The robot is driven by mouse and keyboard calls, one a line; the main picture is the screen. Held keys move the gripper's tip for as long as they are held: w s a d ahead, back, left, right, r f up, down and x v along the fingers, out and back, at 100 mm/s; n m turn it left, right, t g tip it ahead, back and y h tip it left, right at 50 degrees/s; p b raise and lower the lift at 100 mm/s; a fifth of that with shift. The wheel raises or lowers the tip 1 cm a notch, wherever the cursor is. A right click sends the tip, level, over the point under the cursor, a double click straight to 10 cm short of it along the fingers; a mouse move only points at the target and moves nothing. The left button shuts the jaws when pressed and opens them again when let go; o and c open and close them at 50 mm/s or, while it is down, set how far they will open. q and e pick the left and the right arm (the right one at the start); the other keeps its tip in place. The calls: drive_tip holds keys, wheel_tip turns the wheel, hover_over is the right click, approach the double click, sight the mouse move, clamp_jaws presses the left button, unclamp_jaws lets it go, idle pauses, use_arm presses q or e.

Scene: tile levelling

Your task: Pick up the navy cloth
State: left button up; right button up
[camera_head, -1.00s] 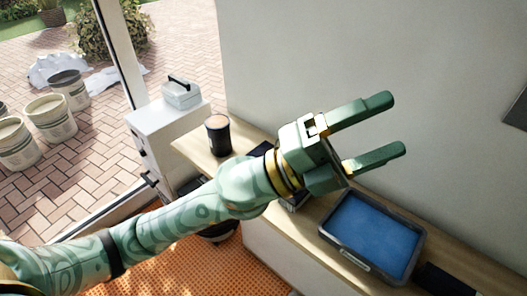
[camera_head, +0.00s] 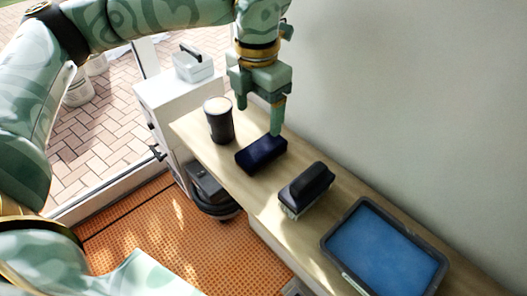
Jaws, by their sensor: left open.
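The navy cloth (camera_head: 258,156) is a dark, folded, block-like bundle lying on the wooden counter, between a dark cup and a black-topped block. My left gripper (camera_head: 259,119) points down from above, open and empty. Its nearer-right fingertip shows in front of the back edge of the cloth; I cannot tell if it touches. The other finger hangs to the left, over the counter behind the cloth in the picture. My right gripper is not in view.
The wooden counter (camera_head: 240,181) runs along the wall. On it stand a dark cup (camera_head: 219,120), a black-topped block (camera_head: 306,189) and a grey tray (camera_head: 334,262) of blue liquid. A white cabinet (camera_head: 178,98) carries a white box (camera_head: 193,66).

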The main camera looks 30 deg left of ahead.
sight(262, 147)
use_arm(q)
wheel_tip(262, 147, down, 5)
drive_tip(key=shift+f+b, duration=0.1)
drive_tip(key=shift+b, duration=0.35)
drive_tip(key=f, duration=0.1)
drive_tip(key=f+b, duration=0.1)
drive_tip(key=f, duration=0.3)
drive_tip(key=shift+d+f+b, duration=0.1)
drive_tip(key=shift+d+b, duration=0.2)
drive_tip(key=shift+b, duration=0.1)
drive_tip(key=c, duration=1.1)
drive_tip(key=shift+c, duration=0.2)
